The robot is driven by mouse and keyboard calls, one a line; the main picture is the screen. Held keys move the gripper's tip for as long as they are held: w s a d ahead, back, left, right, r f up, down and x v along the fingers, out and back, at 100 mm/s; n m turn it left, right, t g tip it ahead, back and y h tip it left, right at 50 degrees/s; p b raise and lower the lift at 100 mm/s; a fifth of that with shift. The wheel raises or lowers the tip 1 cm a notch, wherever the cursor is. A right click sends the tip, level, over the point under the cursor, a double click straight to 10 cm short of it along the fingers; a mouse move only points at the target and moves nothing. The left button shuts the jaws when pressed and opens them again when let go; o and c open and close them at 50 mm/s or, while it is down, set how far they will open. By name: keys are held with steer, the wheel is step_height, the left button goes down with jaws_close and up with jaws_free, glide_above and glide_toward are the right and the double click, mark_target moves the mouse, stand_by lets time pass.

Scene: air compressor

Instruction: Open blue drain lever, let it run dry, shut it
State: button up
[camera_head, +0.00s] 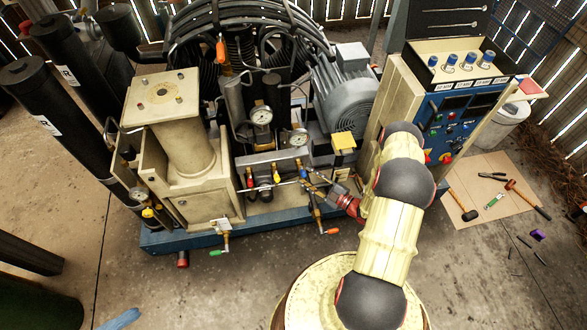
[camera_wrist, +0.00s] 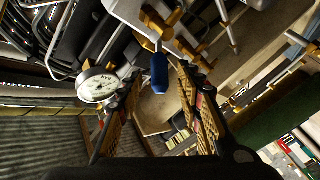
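The blue drain lever (camera_wrist: 160,73) shows in the wrist view. It hangs from a brass valve fitting and lies in the gap between my fingertips. My gripper (camera_wrist: 158,84) is open, one finger on each side of the lever, with space visible on both sides. I cannot tell how deep the lever sits between the fingers. In the head view my gripper (camera_head: 312,182) reaches in from the right, at the front of the compressor's valve row. The blue lever is hard to make out there beside my fingers.
A yellow lever (camera_head: 276,178) and a red lever (camera_head: 250,182) sit left of my gripper. An orange-handled valve (camera_head: 332,231) hangs low in front, and a green-handled one (camera_head: 216,252) further left. A gauge (camera_wrist: 97,85) is near my left finger. The control cabinet (camera_head: 398,95) stands right.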

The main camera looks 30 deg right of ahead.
steer(key=b+x, duration=0.1)
steer(key=x, duration=0.6)
steer(key=shift+c, duration=0.6)
steer(key=c, duration=0.8)
jaws_close()
